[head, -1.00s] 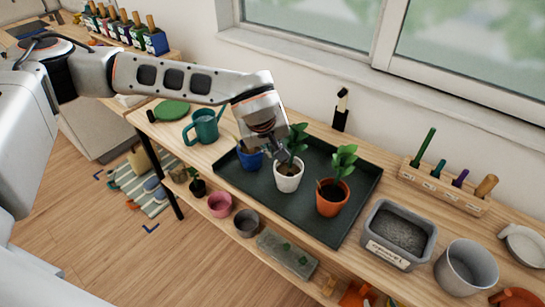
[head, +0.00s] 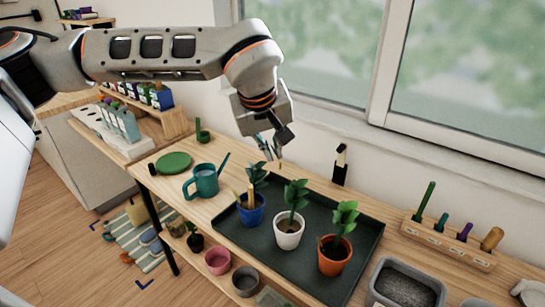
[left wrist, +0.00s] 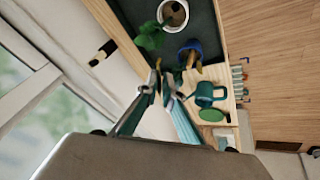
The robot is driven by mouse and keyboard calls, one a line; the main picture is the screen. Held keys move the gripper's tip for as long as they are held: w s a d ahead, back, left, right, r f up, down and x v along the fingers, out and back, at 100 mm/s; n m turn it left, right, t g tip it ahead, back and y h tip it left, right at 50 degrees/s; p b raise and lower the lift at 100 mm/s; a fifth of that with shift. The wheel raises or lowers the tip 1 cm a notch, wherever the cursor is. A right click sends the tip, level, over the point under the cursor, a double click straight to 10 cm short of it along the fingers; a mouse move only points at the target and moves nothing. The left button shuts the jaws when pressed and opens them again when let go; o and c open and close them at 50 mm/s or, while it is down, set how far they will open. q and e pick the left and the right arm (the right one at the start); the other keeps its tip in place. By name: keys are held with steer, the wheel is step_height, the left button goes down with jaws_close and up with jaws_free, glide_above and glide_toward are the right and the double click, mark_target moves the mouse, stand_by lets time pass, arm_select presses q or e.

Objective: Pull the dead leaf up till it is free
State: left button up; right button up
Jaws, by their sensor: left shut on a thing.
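My left gripper (head: 277,150) is raised well above the dark tray, near the wall. It is shut on a small brown sliver, apparently the dead leaf (head: 281,161), which hangs at the fingertips apart from any pot. The fingers also show in the left wrist view (left wrist: 160,88), where the leaf is hard to make out. Below, the white pot (head: 289,238) stands upright with a green plant (head: 296,195). The blue pot (head: 251,215) to its left holds a plant and yellow-brown pieces. The terracotta pot (head: 334,262) is on the right. My right gripper is not in view.
The pots stand on a dark tray (head: 232,229) on a wooden bench. A teal watering can (head: 203,181) and green dish (head: 173,162) are to the left. A tool rack (head: 448,240) and grey bin (head: 405,285) are right. Window and wall stand behind.

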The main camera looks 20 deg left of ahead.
mark_target(272, 143)
arm_select(q)
steer(key=shift+r+p, duration=1.45)
steer(key=shift+r, duration=0.7)
steer(key=shift+s+f, duration=0.1)
